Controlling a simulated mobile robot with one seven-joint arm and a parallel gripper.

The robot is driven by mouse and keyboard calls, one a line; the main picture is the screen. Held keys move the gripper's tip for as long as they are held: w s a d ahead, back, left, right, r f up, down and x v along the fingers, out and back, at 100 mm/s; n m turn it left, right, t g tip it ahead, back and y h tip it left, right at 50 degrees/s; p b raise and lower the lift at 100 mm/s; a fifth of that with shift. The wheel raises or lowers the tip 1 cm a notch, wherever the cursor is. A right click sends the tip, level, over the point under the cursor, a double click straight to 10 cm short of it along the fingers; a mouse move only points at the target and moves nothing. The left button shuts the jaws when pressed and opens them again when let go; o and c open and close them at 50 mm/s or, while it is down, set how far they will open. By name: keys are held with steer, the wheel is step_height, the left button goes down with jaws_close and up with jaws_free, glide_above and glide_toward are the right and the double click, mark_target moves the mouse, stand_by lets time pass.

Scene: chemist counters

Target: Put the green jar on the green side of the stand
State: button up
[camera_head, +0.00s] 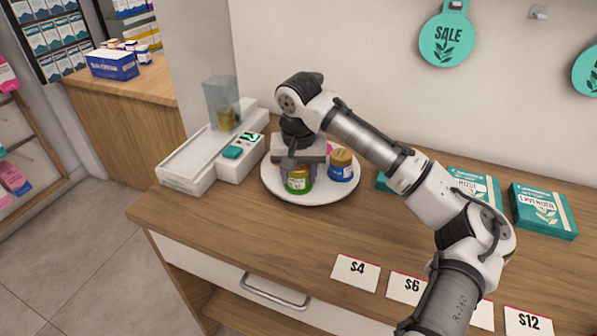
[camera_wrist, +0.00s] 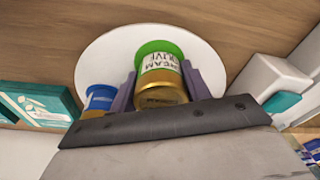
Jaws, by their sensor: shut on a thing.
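The green jar (camera_head: 299,184) has a green body, a white label and a gold lid. My gripper (camera_head: 298,172) comes down over it from above. In the wrist view, my gripper (camera_wrist: 160,84) has a finger on each side of the green jar (camera_wrist: 158,66) and is shut on it. The jar is upright over the round white plate (camera_head: 275,188); I cannot tell whether its base touches the plate. I cannot make out a stand with a green side in either view.
A blue jar (camera_head: 341,168) with a gold lid stands on the plate, close right of the green jar. A pink item (camera_head: 329,148) shows partly behind. A white device (camera_head: 213,150) is at left. Teal boxes (camera_head: 543,210) lie at right. The wooden counter's front left is clear.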

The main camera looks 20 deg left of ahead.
mark_target(298, 169)
steer(key=shift+f, duration=0.2)
steer(key=o, duration=1)
steer(key=r, duration=0.4)
steer(key=s+r, duration=0.1)
steer(key=r, duration=0.3)
steer(key=r+b, duration=0.1)
steer(key=r, duration=0.3)
steer(key=shift+s+d+r, duration=0.2)
steer(key=shift+d, duration=0.05)
